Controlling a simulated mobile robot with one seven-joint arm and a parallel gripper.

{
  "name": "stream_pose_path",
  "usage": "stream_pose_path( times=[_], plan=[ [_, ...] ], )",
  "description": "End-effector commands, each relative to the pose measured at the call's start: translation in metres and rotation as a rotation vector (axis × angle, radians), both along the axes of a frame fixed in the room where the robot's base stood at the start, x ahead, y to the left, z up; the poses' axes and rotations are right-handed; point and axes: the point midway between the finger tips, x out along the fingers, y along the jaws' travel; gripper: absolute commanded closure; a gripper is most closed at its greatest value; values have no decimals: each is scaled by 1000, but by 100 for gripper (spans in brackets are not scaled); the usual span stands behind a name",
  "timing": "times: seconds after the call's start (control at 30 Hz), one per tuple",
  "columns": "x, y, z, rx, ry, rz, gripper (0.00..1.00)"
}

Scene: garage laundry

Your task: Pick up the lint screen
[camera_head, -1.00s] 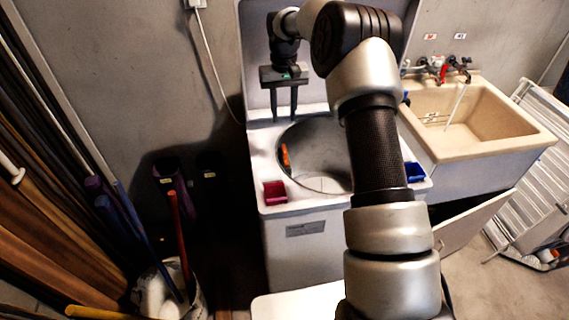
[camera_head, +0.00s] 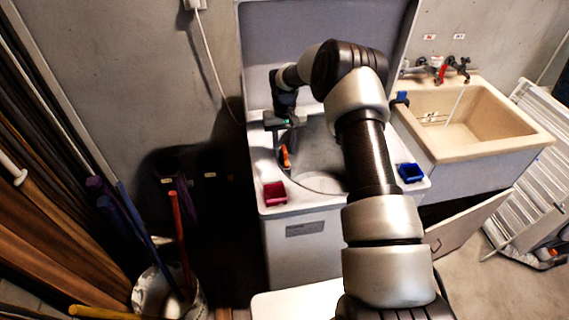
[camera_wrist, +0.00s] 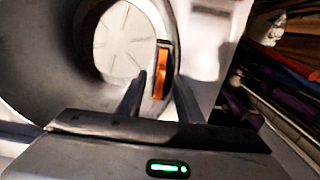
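The lint screen (camera_head: 285,157) appears as a thin, upright orange piece with a dark edge at the left inside wall of the open drum. In the wrist view the lint screen (camera_wrist: 162,72) shows between my two fingers. My gripper (camera_head: 284,146) is over the left part of the drum opening, close above the screen. In the wrist view my gripper (camera_wrist: 161,88) has its fingers apart, one on each side of the orange piece. I cannot tell whether either finger touches it. The screen's lower part is partly hidden.
The white top-loading washer (camera_head: 290,250) has its lid raised behind the drum. A beige sink (camera_head: 480,125) stands at the right. A bucket with long handles (camera_head: 165,290) stands at the lower left.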

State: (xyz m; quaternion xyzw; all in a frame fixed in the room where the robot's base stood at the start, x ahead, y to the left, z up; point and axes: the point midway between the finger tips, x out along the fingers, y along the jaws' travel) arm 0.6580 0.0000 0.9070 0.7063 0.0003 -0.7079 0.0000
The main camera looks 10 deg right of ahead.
Motion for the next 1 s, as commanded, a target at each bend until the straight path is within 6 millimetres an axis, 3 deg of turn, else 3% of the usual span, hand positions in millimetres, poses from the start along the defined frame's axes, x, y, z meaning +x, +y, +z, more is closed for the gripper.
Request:
stream_pose_path(
  times=[0.23, 0.43, 0.83, 1.0],
  plan=[
    [1, 0, -3, 0, -2, 0, 67],
    [1, 0, -3, 0, -2, 0, 100],
    [1, 0, -2, 0, -3, 0, 100],
    [1, 0, 9, 0, -4, -1, 100]
  ],
)
